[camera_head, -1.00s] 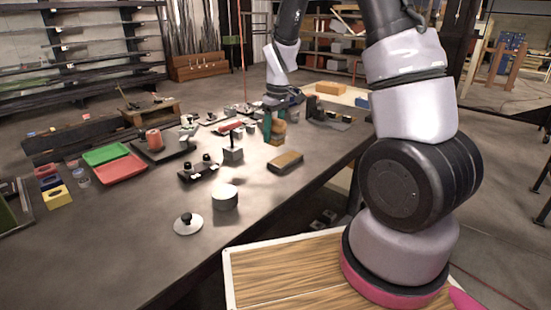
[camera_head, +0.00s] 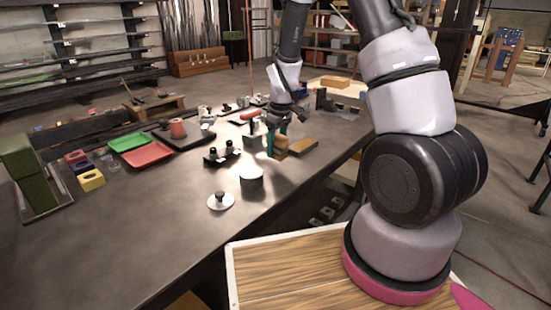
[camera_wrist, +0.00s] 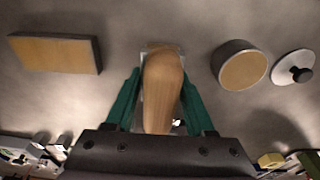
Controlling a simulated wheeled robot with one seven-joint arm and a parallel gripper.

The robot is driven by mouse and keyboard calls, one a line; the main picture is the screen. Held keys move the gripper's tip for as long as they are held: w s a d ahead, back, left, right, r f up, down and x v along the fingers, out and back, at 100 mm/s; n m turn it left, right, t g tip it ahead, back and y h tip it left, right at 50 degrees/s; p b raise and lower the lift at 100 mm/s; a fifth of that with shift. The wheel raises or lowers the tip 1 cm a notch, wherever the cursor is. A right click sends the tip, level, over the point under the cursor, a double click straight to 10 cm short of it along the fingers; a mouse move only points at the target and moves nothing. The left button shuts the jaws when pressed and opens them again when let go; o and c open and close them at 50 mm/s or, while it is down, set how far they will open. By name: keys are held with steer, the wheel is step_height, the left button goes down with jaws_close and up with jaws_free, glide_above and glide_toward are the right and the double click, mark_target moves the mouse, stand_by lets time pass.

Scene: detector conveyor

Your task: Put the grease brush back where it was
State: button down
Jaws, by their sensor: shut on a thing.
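The grease brush (camera_head: 281,147), with a rounded tan wooden body, is held in my gripper (camera_head: 276,143) over the dark workbench (camera_head: 130,230). In the wrist view the brush (camera_wrist: 162,88) stands between the two teal fingers of my gripper (camera_wrist: 160,95), which are shut on it. Its lower end is mostly hidden, and I cannot tell whether it touches the bench. A rectangular block with a tan top (camera_head: 302,146) lies just right of it in the head view. A grey round tin with a tan top (camera_head: 251,178) stands nearer, to the left.
A white disc with a black knob (camera_head: 220,201) lies near the bench's front edge. A black stand with two knobs (camera_head: 222,156), a red tray (camera_head: 147,154) and a green tray (camera_head: 128,142) are further left. The bench's near left part is clear.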

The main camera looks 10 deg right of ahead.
mark_target(276, 157)
steer(key=shift+f, duration=1.85)
steer(key=shift+f, duration=0.1)
steer(key=shift+c, duration=1.3)
jaws_free()
